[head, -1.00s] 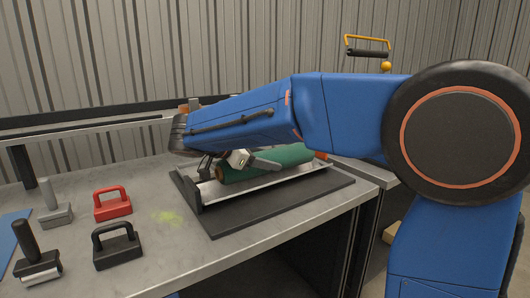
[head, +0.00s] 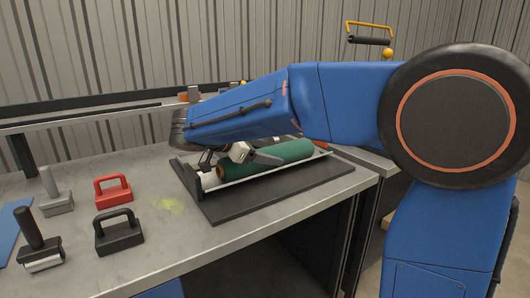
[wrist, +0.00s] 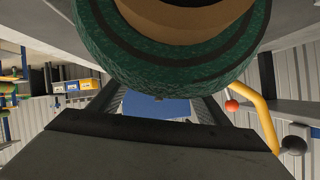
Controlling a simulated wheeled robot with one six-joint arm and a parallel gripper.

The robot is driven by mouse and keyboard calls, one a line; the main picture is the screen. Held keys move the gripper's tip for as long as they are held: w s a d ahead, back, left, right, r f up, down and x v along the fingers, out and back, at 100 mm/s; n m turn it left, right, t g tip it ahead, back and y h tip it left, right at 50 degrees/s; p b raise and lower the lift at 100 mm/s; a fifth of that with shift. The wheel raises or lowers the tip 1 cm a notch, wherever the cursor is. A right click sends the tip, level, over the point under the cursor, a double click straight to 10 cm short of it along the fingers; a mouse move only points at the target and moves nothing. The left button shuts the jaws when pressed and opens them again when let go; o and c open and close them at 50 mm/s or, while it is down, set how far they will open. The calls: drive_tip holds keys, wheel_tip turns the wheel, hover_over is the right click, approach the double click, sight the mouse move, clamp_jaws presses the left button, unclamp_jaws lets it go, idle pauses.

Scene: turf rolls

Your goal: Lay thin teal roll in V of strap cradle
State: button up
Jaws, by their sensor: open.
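The thin teal roll (head: 280,153), with a brown core at its near end, lies lengthwise along the strap cradle (head: 275,174). The cradle has a light rail along its front and a dark end piece at the left. How deep the roll sits in the V cannot be told. My gripper (head: 240,153) is open at the roll's near-left part, with a dark finger in front of the roll. My arm hides the space above it. In the wrist view the spiral end of the teal roll (wrist: 115,52) fills the top, very close to the camera.
The cradle stands on a dark board (head: 275,205) on the grey bench. To the left are a red-handled block (head: 112,191), a black-handled block (head: 118,233) and two upright-handled tools (head: 40,245). The bench between them and the board is clear, apart from a yellow-green smudge (head: 170,205).

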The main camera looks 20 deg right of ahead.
sight(265, 149)
drive_tip(key=shift+s+a, duration=0.1)
drive_tip(key=v, duration=0.5)
drive_tip(key=shift+w+r, duration=0.25)
drive_tip(key=shift+r, duration=0.15)
drive_tip(key=v, duration=0.7)
drive_tip(key=f+v, duration=0.1)
drive_tip(key=v, duration=0.2)
drive_tip(key=shift+s+a+r, duration=0.2)
drive_tip(key=shift+s+a, duration=0.25)
drive_tip(key=shift+s+a+r, duration=0.15)
drive_tip(key=shift+a+r, duration=0.2)
drive_tip(key=shift+a, duration=0.15)
